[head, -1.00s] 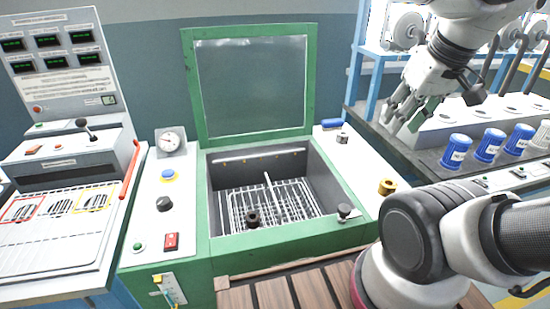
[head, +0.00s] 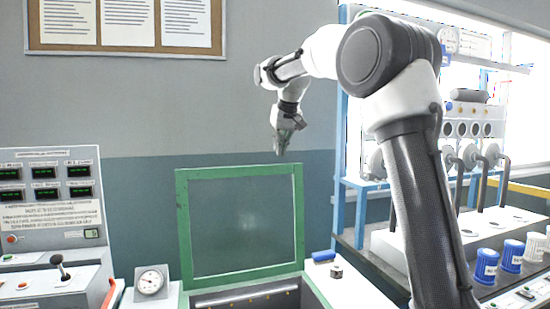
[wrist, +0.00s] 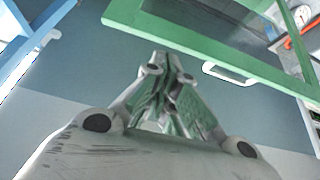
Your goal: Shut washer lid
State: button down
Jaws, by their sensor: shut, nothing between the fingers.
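The washer lid (head: 185,222) is a green frame around a glass pane, standing upright at the back of the washer (head: 262,299) in the head view. The washer's tub is mostly below the picture; only its back edge shows. In the wrist view the lid's green frame (wrist: 190,40) crosses the top, with a pale handle (wrist: 229,73) beyond my fingertips. My gripper (head: 281,152) is shut and empty, pointing down, above the lid's top right corner in the head view. It also shows shut in the wrist view (wrist: 166,60).
A dial gauge (head: 150,282) and a control panel (head: 50,195) stand to the left. A blue-framed rack (head: 346,200) and blue-capped jars (head: 487,264) are on the right. A notice board (head: 128,55) hangs on the wall. The air left of my gripper is clear.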

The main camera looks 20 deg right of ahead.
notch_tip(320, 180, up, 5)
jog(key=w, duration=0.1)
jog(key=x, duration=1.1)
jog(key=shift+m+t, duration=0.3)
jog(key=shift+t, duration=0.1)
jog(key=s, duration=0.2)
jog(key=s+r, duration=0.1)
jog(key=s, duration=0.1)
jog(key=shift+s, duration=0.15)
